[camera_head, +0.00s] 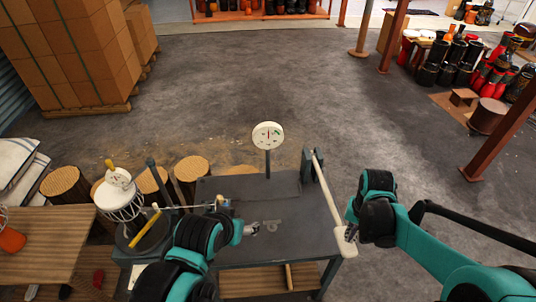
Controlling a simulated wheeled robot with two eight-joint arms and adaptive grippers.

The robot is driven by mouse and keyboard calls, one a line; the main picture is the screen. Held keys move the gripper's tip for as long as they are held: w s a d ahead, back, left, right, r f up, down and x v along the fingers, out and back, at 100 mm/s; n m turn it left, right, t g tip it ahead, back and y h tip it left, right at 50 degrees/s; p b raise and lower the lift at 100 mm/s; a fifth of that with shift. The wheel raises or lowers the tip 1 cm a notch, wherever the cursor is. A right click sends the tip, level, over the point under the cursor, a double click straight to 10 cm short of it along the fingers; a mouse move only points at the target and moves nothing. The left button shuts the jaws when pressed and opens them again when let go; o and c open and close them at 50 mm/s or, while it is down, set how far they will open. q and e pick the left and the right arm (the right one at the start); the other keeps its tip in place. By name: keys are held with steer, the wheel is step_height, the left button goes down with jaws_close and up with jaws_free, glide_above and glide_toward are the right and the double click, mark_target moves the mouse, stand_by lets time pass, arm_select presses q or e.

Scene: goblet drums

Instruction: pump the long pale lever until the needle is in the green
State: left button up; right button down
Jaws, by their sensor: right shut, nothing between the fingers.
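The long pale lever (328,193) rises from a dark bracket at the right edge of the dark metal bench (285,245). Its near end has a broad pale pad (345,246). My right gripper (351,232) is at that near end, shut with nothing between its fingers; whether it touches the lever I cannot tell. The round white gauge (267,135) stands on a post at the back of the bench. It shows small red and green marks, but the needle's exact position is too small to read. My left gripper (254,229) is low over the bench's left part; its fingers are too small to judge.
A drum with a white shell (122,198) stands left of the bench, near a yellow-handled bar (146,230). Log stumps (192,170) stand behind. A wooden table (40,240) is at left. Stacked boxes (70,50) and red posts lie farther off. The floor behind the gauge is clear.

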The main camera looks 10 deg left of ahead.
steer(key=shift+f, duration=0.1)
step_height(320, 180, down, 19)
steer(key=b, duration=1.6)
step_height(320, 180, up, 19)
steer(key=p, duration=1.4)
steer(key=shift+s+p, duration=0.15)
steer(key=shift+p, duration=0.15)
step_height(320, 180, up, 6)
steer(key=p, duration=0.4)
steer(key=shift+f, duration=0.25)
steer(key=s+d+f+n+t+b, duration=0.1)
steer(key=s+d+f+t+b, duration=0.1)
steer(key=b, duration=0.5)
steer(key=s+d+f+n+t+b, duration=0.1)
steer(key=s+d+f+t+b, duration=0.1)
steer(key=s+f+t+b, duration=0.2)
steer(key=shift+s+d+f+t+b, duration=0.2)
steer(key=shift+s+t+b, duration=0.4)
steer(key=shift+s+b, duration=1.1)
